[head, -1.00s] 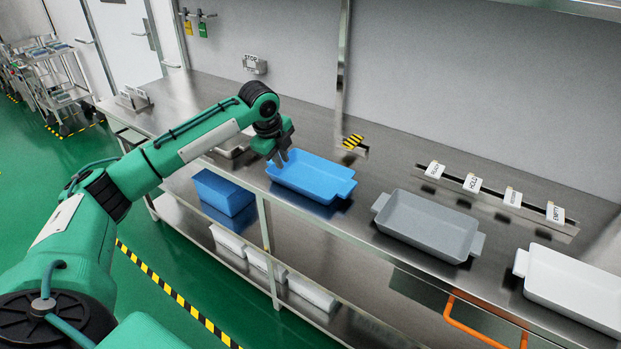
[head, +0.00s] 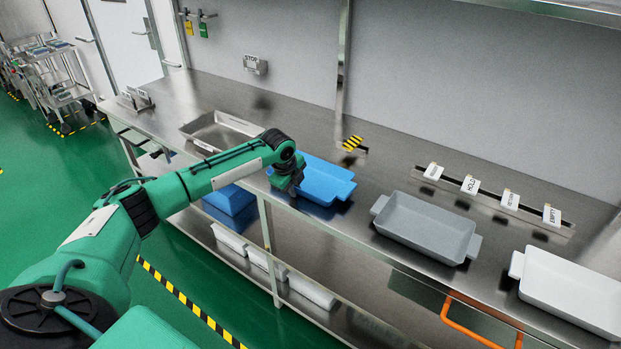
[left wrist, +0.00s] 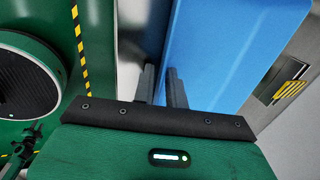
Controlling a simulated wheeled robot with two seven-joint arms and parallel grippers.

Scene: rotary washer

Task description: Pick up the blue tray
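The blue tray (head: 325,182) sits on the steel bench, left of a grey tray. My left gripper (head: 290,188) is at its left, near side and hides that part of it. In the left wrist view the blue tray (left wrist: 235,55) fills the upper right. There the two dark fingers of my left gripper (left wrist: 161,85) stand apart with a gap between them. One finger overlaps the tray's edge and the other is just outside it. Whether they touch the tray I cannot tell.
The grey tray (head: 425,228) and a white tray (head: 570,290) stand to the right on the bench. A shallow metal tray (head: 215,131) lies to the left. Blue bins (head: 228,203) are on the shelf below. An orange handle (head: 470,325) juts from the bench front.

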